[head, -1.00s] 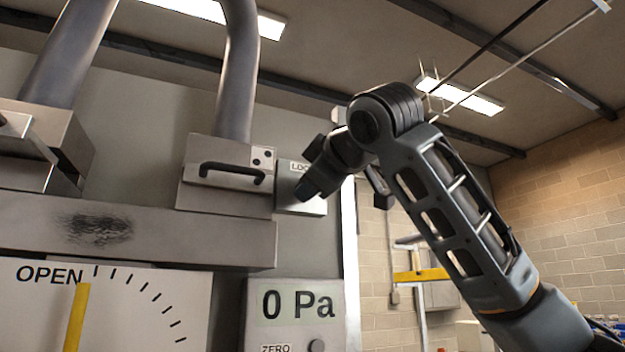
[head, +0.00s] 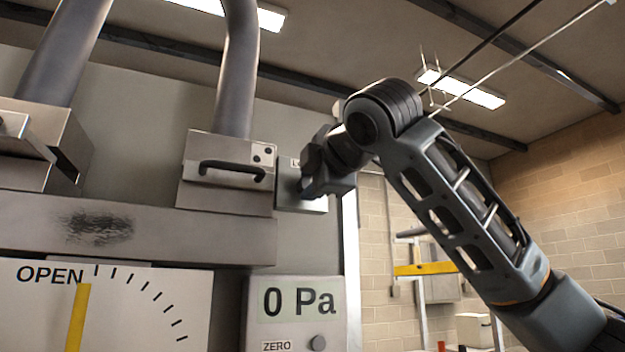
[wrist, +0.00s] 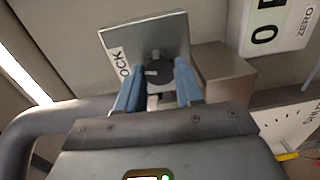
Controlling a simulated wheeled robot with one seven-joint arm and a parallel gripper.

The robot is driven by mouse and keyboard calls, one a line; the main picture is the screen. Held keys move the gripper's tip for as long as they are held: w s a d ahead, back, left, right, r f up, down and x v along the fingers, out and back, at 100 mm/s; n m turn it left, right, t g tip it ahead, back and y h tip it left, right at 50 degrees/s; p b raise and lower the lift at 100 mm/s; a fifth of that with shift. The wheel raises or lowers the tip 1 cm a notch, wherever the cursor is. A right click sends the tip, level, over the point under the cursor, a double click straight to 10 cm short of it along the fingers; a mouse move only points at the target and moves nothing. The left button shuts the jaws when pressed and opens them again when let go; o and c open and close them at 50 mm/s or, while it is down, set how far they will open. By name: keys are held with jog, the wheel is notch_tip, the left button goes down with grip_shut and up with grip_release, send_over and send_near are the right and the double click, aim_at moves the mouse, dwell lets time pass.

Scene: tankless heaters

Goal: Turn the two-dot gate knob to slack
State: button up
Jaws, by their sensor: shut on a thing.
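A grey metal box labelled LOCK (wrist: 112,62) carries a round dark knob (wrist: 158,74) with a small pale mark, seen in the wrist view. My gripper (wrist: 158,88) has its two blue fingers on either side of this knob, shut on it. In the head view my gripper (head: 312,178) is in front of the lock box (head: 305,205); its fingertips and the knob are hidden there. Just left of that box is a gate housing (head: 228,168) with a black bar handle (head: 232,170) and a small dotted plate (head: 263,153). The knob's setting words are not readable.
A display panel (head: 298,325) reading 0 Pa, with a ZERO button (head: 318,343), sits below the lock box. A dial (head: 135,310) marked OPEN has a yellow pointer (head: 76,318). Another metal housing (head: 40,150) stands at far left. Grey pipes (head: 238,70) rise above the housings.

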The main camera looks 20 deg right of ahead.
jog(key=shift+a, duration=0.1)
dwell(0.3)
jog(key=o, duration=1)
jog(key=shift+o, duration=0.2)
jog(key=s+b, duration=0.2)
jog(key=s, duration=0.6)
jog(key=shift+r, duration=0.15)
jog(key=shift+w, duration=0.1)
